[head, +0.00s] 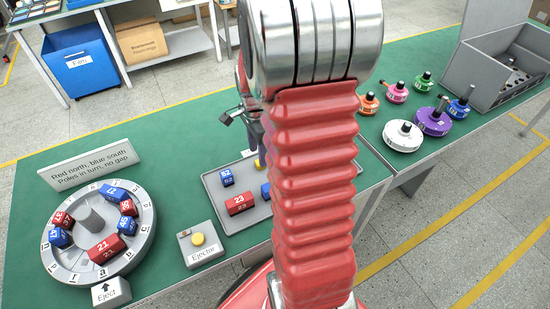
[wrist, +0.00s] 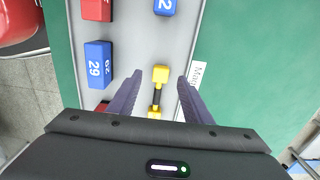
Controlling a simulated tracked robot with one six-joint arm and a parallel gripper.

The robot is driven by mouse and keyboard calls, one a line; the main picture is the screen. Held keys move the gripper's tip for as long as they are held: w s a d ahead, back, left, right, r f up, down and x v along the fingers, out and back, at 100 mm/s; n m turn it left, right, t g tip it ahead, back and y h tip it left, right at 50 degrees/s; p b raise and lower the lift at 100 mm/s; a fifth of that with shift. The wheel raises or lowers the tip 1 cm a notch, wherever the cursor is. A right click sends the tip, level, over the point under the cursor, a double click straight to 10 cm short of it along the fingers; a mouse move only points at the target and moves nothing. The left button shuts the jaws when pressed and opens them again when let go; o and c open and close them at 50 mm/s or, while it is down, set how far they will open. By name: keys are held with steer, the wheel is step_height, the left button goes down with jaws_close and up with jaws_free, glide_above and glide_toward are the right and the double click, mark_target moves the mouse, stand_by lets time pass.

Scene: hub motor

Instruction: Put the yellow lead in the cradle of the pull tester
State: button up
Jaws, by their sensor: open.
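The yellow lead (wrist: 160,75) lies in the grey tray (wrist: 140,20) near its right side in the wrist view. It has yellow ends and a dark narrow middle; its near end is partly hidden by my gripper's body. My gripper (wrist: 159,82) is open, with one finger on each side of the lead and a gap on both sides.
Blue block 29 (wrist: 98,63), a red block (wrist: 97,9) and another blue block (wrist: 164,6) share the tray. Coloured hubs (head: 403,137) and a grey bin (head: 480,75) stand right.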

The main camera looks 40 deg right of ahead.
steer(key=shift+f, duration=1.95)
steer(key=shift+c, duration=0.3)
jaws_close()
